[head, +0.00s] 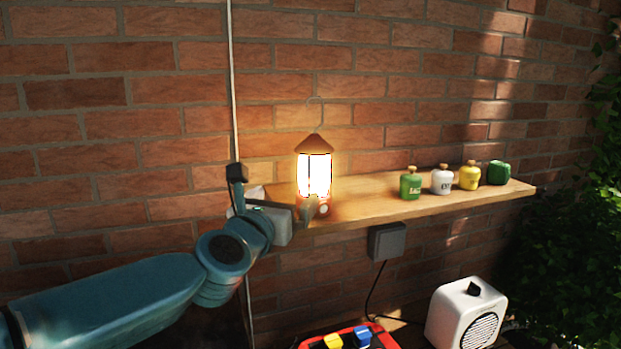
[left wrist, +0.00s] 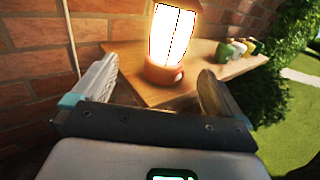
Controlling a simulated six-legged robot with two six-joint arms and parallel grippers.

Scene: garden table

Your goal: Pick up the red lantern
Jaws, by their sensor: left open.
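The red lantern (head: 315,145) stands upright and lit near the left end of the wooden shelf (head: 385,207). It has a cone-shaped top, a thin wire loop above and an orange-red base. My left gripper (head: 303,212) is at the shelf's front edge by the lantern's base, and one finger hides part of that base. In the left wrist view the lantern (left wrist: 164,72) stands ahead, beyond and between the two spread fingers of my open gripper (left wrist: 158,92). Nothing is between the fingers. The lantern's top is cut off there. My right gripper is not in view.
Several small bottles, a green one (head: 411,185) nearest, stand along the shelf to the right. A brick wall is behind. A cable runs down the wall at left. A grey box (head: 387,241) is under the shelf. A white speaker (head: 467,314) and red tray (head: 392,343) are below.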

